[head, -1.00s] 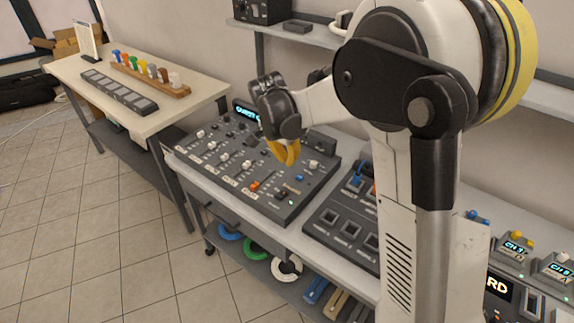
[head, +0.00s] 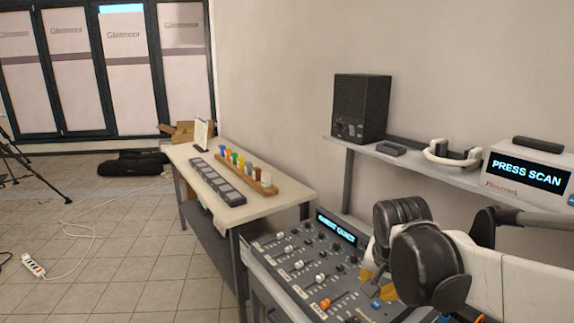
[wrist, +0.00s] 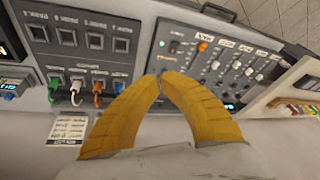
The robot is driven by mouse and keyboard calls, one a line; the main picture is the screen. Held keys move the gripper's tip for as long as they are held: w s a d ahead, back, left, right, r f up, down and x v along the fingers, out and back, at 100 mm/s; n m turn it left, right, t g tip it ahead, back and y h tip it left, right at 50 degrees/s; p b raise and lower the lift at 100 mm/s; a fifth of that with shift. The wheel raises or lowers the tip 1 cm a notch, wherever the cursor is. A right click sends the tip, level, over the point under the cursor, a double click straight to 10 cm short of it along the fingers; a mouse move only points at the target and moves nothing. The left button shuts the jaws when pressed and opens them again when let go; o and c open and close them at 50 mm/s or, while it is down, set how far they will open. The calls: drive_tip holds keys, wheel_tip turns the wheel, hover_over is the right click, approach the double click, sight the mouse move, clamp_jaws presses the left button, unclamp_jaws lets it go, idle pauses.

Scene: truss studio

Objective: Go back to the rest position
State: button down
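In the wrist view, the two yellow fingers of my gripper (wrist: 160,77) meet at their tips, with nothing between them. In the head view, only a small yellow part of my gripper (head: 369,282) shows, low at the right behind my dark wrist joint. The gripper is over the front side of the mixing console (head: 300,272). The wrist view shows the console (wrist: 215,65) beyond the fingers, and I cannot tell the exact gap.
A shelf (head: 345,142) above the console holds a speaker (head: 361,108), headphones (head: 450,152) and a box reading PRESS SCAN (head: 528,172). A side table (head: 258,208) at the left holds coloured pegs. A panel with cables (wrist: 85,60) shows in the wrist view. Floor at the left is mostly open.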

drive_tip(key=s+a+f+n+t+y+b, duration=0.1)
drive_tip(key=s+n+t, duration=0.2)
drive_tip(key=s, duration=1.1)
drive_tip(key=n, duration=0.3)
drive_tip(key=shift+a, duration=0.35)
idle(0.5)
